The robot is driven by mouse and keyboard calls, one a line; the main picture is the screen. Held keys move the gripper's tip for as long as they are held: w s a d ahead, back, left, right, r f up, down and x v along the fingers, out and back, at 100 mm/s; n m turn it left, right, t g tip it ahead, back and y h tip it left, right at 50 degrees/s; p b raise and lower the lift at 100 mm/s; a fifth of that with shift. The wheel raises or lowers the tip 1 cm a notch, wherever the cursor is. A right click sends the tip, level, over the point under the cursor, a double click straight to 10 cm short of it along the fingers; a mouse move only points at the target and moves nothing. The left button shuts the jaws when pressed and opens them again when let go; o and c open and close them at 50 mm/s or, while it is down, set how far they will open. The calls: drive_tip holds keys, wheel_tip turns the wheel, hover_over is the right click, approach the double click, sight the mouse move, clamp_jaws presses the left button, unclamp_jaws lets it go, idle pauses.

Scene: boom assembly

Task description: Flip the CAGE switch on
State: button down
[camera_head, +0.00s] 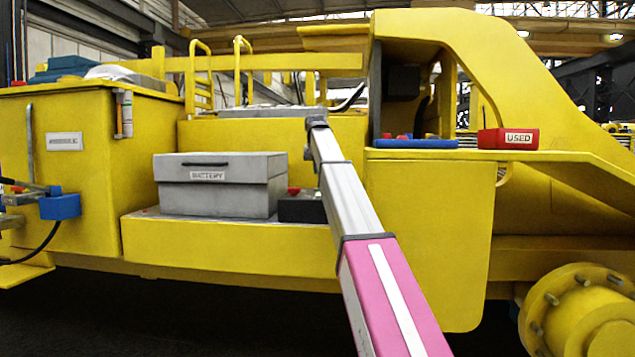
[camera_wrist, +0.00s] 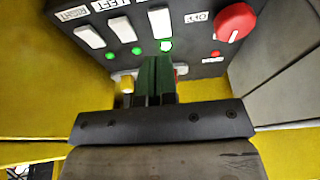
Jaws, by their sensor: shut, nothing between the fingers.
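In the wrist view a black control panel (camera_wrist: 188,30) carries three white rocker switches: one by the RIGHT label (camera_wrist: 89,36), one by the LEFT label (camera_wrist: 121,29), and a third (camera_wrist: 159,21) whose label is out of frame. I cannot read CAGE anywhere. Green lamps (camera_wrist: 137,50) glow below the switches. In the head view my gripper cannot be made out beyond the arm.
A large red knob (camera_wrist: 235,22) and a small red lamp (camera_wrist: 215,54) sit right of the switches. A yellow knob (camera_wrist: 126,85) is left of my fingers. In the head view a grey BATTERY box (camera_head: 220,186) and a red USED box (camera_head: 508,139) stand on the yellow machine.

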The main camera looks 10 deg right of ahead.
drive_tip(key=s+v, duration=0.1)
drive_tip(key=v, duration=0.5)
drive_tip(key=shift+a, duration=0.2)
drive_tip(key=shift+s+f, duration=0.1)
